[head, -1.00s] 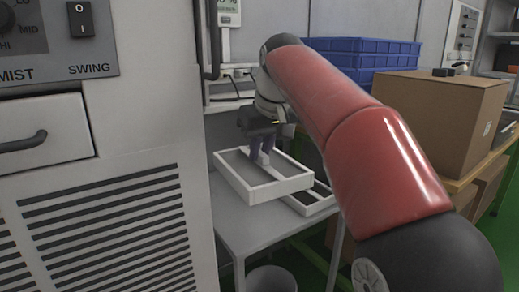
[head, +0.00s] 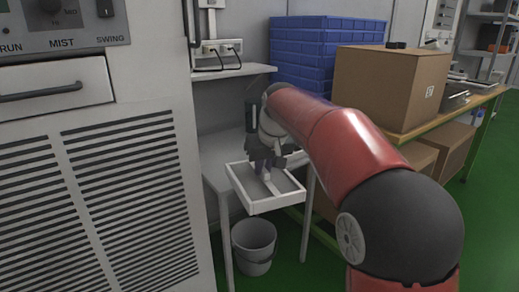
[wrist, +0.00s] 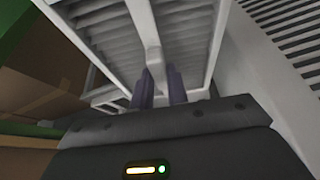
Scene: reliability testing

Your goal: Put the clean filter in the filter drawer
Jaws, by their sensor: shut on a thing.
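My gripper (head: 265,172) is shut on the filter (head: 277,203), a shallow white rectangular frame with a grey inside. It holds the filter by the central bar, roughly level, in front of the grey side table. In the wrist view, the two dark fingers (wrist: 159,88) grip the white bar of the filter (wrist: 187,28), whose pleated face shows. The drawer (head: 52,88) is at the left on the grey machine, below the control knobs. Its front with a dark handle looks shut, and its inside is hidden.
The grey machine with vent slots (head: 135,200) fills the left. A bucket (head: 254,245) stands under the side table (head: 215,160). Blue crates (head: 310,55) and a cardboard box (head: 388,85) are behind and right of my arm. Green floor is open at the right.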

